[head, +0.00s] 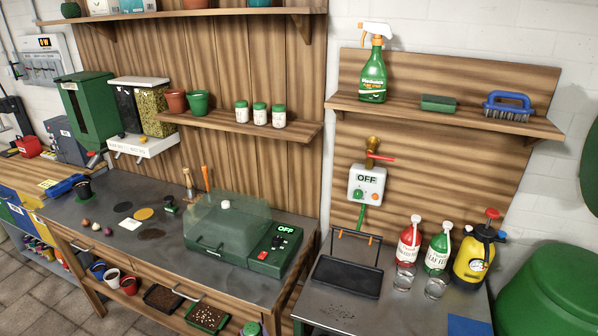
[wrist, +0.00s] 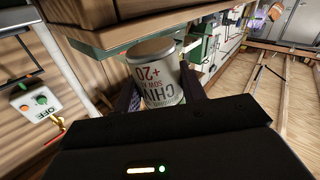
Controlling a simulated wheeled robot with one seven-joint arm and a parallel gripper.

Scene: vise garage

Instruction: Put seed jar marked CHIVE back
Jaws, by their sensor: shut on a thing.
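My gripper (wrist: 160,92) is shut on a pale seed jar (wrist: 160,78) in the wrist view, one finger on each side. The jar's label reads upside down in that picture, with "CHIV", "SOW" and "+20" showing. Its round grey end points to the top of the picture; its other end is hidden behind my gripper. In the head view, three white jars with green lids (head: 260,114) stand in a row on the middle wooden shelf (head: 300,129). My gripper and the held jar cannot be made out in the head view.
Terracotta and green pots (head: 197,103) stand left of the jars; the shelf's right end is bare. Below are a clear-lidded propagator (head: 228,222) and a steel bench (head: 140,260). In the wrist view, a wooden edge (wrist: 105,18) lies close beyond the held jar.

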